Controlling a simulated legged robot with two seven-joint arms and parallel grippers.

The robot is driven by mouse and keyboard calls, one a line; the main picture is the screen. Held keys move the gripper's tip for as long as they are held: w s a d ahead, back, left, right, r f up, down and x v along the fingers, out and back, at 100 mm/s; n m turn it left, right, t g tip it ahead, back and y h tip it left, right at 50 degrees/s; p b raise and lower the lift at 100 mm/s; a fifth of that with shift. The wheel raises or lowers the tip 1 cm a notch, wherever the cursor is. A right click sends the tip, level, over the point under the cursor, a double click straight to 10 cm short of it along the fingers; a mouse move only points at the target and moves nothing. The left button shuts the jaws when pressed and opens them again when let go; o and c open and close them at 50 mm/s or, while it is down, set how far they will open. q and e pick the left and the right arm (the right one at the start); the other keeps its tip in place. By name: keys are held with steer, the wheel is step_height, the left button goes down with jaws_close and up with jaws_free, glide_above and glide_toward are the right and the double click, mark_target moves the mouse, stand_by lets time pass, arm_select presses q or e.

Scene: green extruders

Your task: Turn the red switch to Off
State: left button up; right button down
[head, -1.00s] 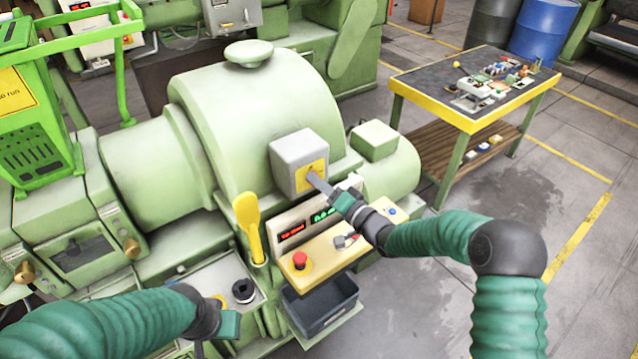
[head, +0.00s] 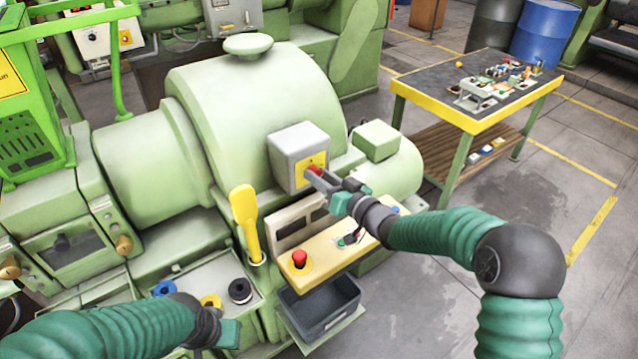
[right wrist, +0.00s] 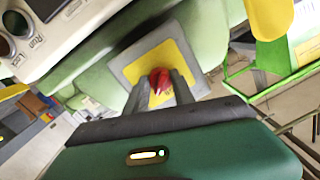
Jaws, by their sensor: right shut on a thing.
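The red switch (head: 314,171) sits on a yellow plate on the front of a grey box (head: 300,147) mounted on the green extruder. In the right wrist view the red switch (right wrist: 160,82) stands between two grey fingers, in front of the yellow plate (right wrist: 158,62). My right gripper (head: 314,177) is shut on the switch, and its fingers cover part of it. The Off mark cannot be read. My left gripper (head: 228,334) is low at the left, over the machine's front tray; its fingers are not clear.
Below the grey box is a yellow control panel (head: 335,246) with a red button (head: 299,258). A grey bin (head: 320,304) sits underneath. A yellow-edged table (head: 440,110) with small items stands at the right.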

steer(key=n+b, duration=0.4)
steer(key=n, duration=0.1)
steer(key=shift+f+h+b, duration=0.35)
steer(key=shift+h, duration=0.05)
steer(key=n+b, duration=0.4)
steer(key=shift+s+r+n+h, duration=0.1)
steer(key=shift+n+h, duration=0.2)
steer(key=shift+n, duration=0.1)
steer(key=c, duration=1.1)
jaws_free()
steer(key=shift+r, duration=0.1)
steer(key=shift+o, duration=0.2)
steer(key=shift+r, duration=0.1)
